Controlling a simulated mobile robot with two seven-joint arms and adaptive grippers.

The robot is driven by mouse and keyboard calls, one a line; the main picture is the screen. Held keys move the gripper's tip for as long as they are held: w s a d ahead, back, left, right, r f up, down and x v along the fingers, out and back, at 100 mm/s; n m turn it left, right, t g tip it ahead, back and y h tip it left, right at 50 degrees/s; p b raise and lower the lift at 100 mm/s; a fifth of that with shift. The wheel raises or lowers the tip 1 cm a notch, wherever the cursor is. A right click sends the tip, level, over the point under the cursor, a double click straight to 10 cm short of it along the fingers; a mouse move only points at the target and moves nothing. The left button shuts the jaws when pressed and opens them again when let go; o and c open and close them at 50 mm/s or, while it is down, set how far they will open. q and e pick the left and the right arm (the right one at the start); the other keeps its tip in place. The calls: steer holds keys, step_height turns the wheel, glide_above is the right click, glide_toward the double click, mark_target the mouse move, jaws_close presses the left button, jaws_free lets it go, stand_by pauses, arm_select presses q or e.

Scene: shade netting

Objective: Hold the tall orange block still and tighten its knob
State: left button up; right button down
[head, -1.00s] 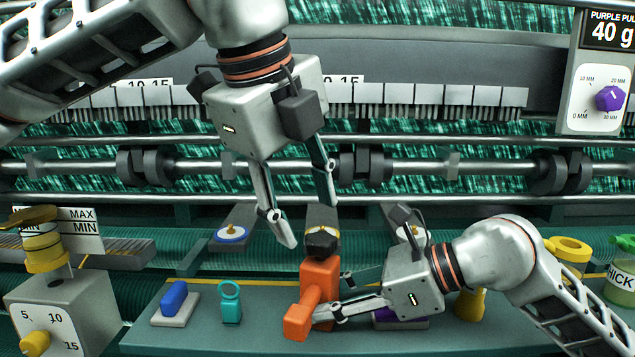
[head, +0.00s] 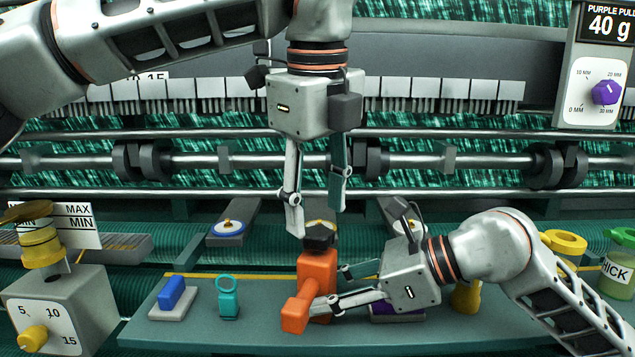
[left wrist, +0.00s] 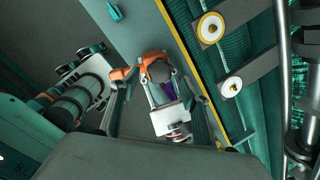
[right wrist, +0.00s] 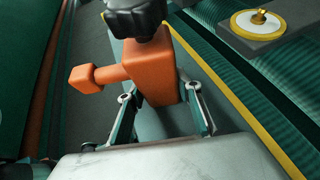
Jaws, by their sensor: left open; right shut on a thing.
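The tall orange block (head: 318,273) stands upright on the green bench, with an orange arm ending in a cube jutting toward the front. Its black knob (head: 320,236) sits on top. It also shows in the right wrist view, with block (right wrist: 155,75) and knob (right wrist: 136,18). My right gripper (head: 338,288) is shut on the block's body from the right, one finger on each side. My left gripper (head: 318,218) points down, open and empty, its fingertips just above the knob. In the left wrist view the knob (left wrist: 160,72) lies between the open fingers.
A blue block on a grey base (head: 172,297) and a teal ringed piece (head: 228,297) stand left of the orange block. A purple piece (head: 398,312) is partly hidden by my right gripper. A yellow funnel-topped item and a jar (head: 618,265) stand right. Metal rails run behind.

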mark_target(318, 231)
arm_select(q)
steer(key=shift+w+f, duration=0.25)
steer(key=shift+f, duration=0.95)
steer(key=shift+w+f, duration=0.25)
steer(key=shift+f, duration=0.9)
jaws_close()
steer(key=shift+m+h, duration=0.4)
steer(key=shift+m, duration=1.6)
steer(key=m, duration=0.4)
steer(key=shift+h, duration=0.4)
steer(key=m+g, duration=0.1)
steer(key=m, duration=0.3)
steer(key=shift+m+h, duration=0.3)
steer(key=shift+m, duration=0.1)
steer(key=shift+w+m+g, duration=0.1)
steer(key=shift+m+g, duration=0.4)
steer(key=shift+m, duration=1.7)
steer(key=shift+r, duration=0.1)
